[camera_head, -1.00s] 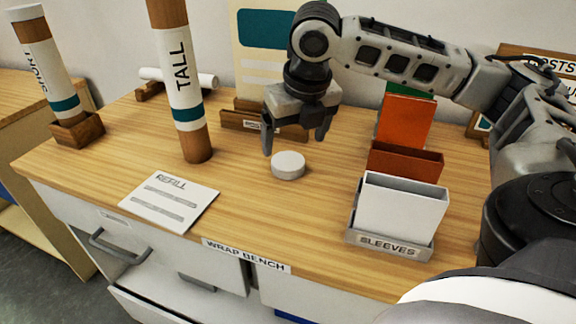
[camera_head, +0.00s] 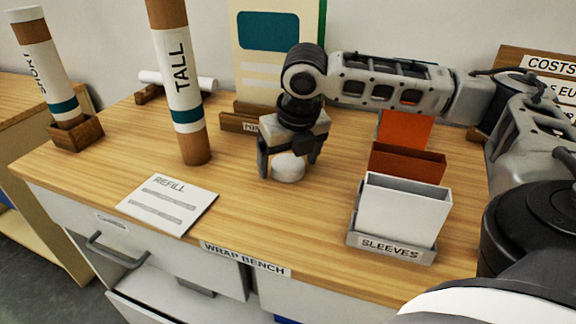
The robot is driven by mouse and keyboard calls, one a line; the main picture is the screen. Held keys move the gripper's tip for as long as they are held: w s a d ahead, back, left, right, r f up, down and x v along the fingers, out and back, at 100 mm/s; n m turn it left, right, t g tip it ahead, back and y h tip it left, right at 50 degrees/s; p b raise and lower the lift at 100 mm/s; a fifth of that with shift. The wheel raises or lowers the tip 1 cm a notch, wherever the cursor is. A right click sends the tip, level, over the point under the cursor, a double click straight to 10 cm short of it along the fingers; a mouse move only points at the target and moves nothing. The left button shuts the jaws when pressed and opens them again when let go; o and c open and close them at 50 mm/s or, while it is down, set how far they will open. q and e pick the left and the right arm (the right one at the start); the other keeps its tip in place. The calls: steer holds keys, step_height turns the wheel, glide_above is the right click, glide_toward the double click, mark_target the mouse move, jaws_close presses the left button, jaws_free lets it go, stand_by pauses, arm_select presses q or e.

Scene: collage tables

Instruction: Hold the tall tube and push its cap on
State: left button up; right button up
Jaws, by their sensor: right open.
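The tall tube (camera_head: 181,70) stands upright on the wooden bench, brown with a white TALL label and a teal band; its top end is out of the picture. A round white cap (camera_head: 289,172) lies on the bench to the right of the tube. My right gripper (camera_head: 287,168) points down over the cap, open, with its fingers around the cap's sides. I cannot tell whether the fingers touch it. The cap's upper part is partly hidden by the gripper. My left gripper is not in view.
A short tube (camera_head: 46,70) stands in a wooden holder (camera_head: 77,134) at the left. A REFILL card (camera_head: 168,203) lies near the front edge. A board and a rolled paper (camera_head: 180,80) are behind.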

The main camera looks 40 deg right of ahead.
mark_target(286, 160)
steer(key=c, duration=1.1)
steer(key=shift+o, duration=0.2)
steer(key=shift+r, duration=0.5)
step_height(286, 160, up, 2)
steer(key=shift+r+p, duration=0.2)
steer(key=shift+p, duration=0.25)
steer(key=s+a+r+p, duration=0.2)
steer(key=s+a+r, duration=0.1)
steer(key=a+r, duration=0.6)
steer(key=a, duration=0.4)
steer(key=shift+s+a+r, duration=0.3)
steer(key=shift+s+r, duration=0.05)
